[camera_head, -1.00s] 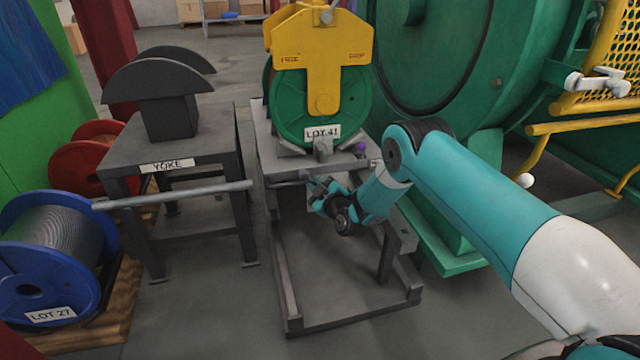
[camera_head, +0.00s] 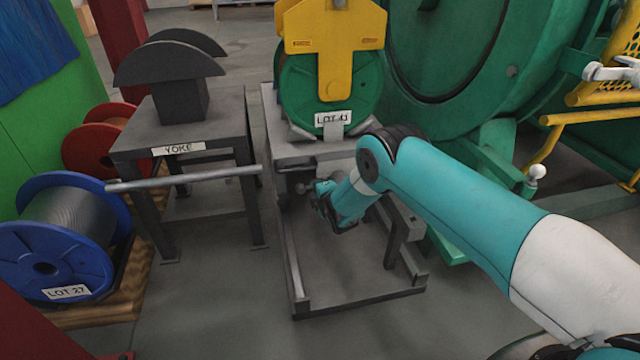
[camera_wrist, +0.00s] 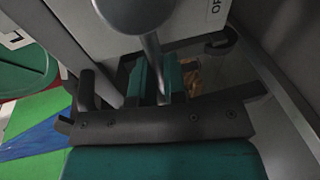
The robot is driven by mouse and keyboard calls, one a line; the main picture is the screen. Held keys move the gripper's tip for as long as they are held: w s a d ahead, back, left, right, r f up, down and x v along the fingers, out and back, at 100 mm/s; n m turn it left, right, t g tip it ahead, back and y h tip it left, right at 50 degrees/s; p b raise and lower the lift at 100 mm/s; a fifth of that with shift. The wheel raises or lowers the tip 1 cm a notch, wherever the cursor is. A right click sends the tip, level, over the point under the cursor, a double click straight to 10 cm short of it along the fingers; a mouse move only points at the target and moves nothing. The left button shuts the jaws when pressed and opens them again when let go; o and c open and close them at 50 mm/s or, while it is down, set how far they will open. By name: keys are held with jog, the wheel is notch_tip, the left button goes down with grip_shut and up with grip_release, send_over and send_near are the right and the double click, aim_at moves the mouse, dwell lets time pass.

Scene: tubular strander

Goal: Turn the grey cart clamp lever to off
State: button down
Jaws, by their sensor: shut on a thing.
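The grey cart (camera_head: 292,270) stands at the centre of the head view, with the green reel marked LOT 41 on top. My gripper (camera_head: 318,190) is below the cart's top, at its front. In the wrist view my gripper's teal fingers (camera_wrist: 161,82) are shut on the shaft of the grey clamp lever (camera_wrist: 152,50). The lever's round knob end fills the top of that view. In the head view the lever is small and mostly hidden by my gripper. A white label (camera_wrist: 214,12) is partly cut off in the wrist view; I cannot read it surely.
A dark table marked YOKE (camera_head: 178,149) with a horizontal bar (camera_head: 185,178) stands to the left. A blue spool marked LOT 27 (camera_head: 50,250) is at the lower left. The large green machine (camera_head: 490,150) and yellow rails (camera_head: 560,120) are at the right. Floor in front is clear.

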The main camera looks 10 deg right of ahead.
jog(key=shift+d+f+n+h, duration=0.3)
jog(key=shift+f+n+h, duration=0.2)
jog(key=shift+f+n, duration=0.35)
jog(key=c, duration=1.2)
grip_release()
jog(key=shift+o, duration=0.2)
jog(key=shift+a, duration=0.1)
jog(key=shift+r, duration=0.1)
jog(key=p+v, duration=1)
jog(key=v, duration=0.7)
jog(key=shift+s, duration=0.2)
